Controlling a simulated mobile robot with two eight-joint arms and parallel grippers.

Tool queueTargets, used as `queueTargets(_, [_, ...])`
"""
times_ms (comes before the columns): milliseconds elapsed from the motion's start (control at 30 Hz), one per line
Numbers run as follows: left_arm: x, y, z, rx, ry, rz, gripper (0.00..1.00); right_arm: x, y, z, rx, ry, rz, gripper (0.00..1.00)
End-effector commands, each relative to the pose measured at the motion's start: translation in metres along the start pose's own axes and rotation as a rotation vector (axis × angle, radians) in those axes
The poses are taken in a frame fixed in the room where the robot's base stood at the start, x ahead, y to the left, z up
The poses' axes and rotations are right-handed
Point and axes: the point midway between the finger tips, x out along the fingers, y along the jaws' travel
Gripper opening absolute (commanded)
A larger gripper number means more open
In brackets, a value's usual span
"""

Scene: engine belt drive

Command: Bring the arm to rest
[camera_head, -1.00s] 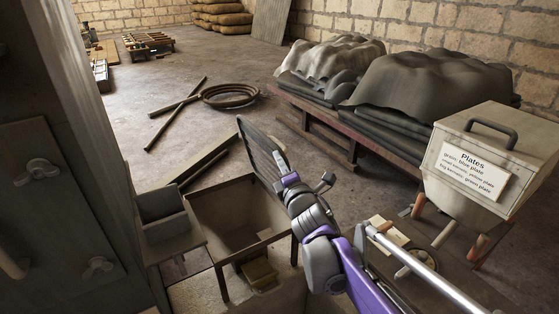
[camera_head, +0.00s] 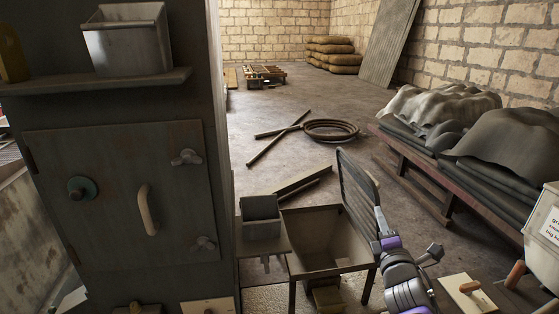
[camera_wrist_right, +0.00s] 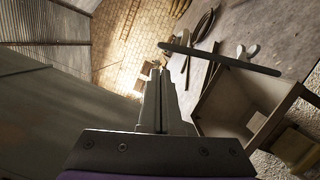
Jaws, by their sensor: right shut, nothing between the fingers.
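My right arm, grey with purple parts, comes in at the lower right of the head view. Its gripper (camera_head: 379,217) points away from me, in front of the upright slatted panel by the hopper. In the right wrist view the gripper's two fingers (camera_wrist_right: 158,88) lie together, shut, with nothing between them. My left gripper is in neither view.
An open metal hopper (camera_head: 322,238) on legs stands just left of the right arm, beside a small bin (camera_head: 260,217). A tall dark cabinet (camera_head: 120,190) fills the left. Covered stacks (camera_head: 440,112) stand at right. The floor (camera_head: 290,95) beyond is mostly clear.

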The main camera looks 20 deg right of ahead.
Motion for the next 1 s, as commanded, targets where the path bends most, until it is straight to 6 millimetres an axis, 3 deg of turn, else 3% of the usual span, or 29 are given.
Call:
queueTargets(133, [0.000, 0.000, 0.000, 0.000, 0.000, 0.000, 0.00, -0.010, -0.007, -0.011, 0.120, -0.002, -0.058, 0.00])
queueTargets(267, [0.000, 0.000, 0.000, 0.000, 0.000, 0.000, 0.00, -0.045, -0.037, -0.047, 0.475, -0.027, -0.254, 0.00])
queueTargets(400, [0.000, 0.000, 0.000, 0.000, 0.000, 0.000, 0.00, -0.117, -0.088, -0.106, 0.947, -0.109, -0.585, 0.00])
queueTargets(500, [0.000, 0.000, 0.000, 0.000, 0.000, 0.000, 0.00, -0.172, -0.116, -0.143, 1.189, -0.198, -0.808, 0.00])
queueTargets(600, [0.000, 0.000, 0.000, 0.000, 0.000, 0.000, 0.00, -0.221, -0.136, -0.171, 1.344, -0.294, -0.997, 0.00])
queueTargets(700, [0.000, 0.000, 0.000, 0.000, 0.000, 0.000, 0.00, -0.258, -0.148, -0.188, 1.433, -0.378, -1.131, 0.00])
queueTargets(833, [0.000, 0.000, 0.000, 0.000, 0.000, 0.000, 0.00, -0.283, -0.154, -0.199, 1.483, -0.444, -1.221, 0.00])
queueTargets(1000, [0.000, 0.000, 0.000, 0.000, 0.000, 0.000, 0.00, -0.288, -0.156, -0.200, 1.493, -0.461, -1.240, 0.00])
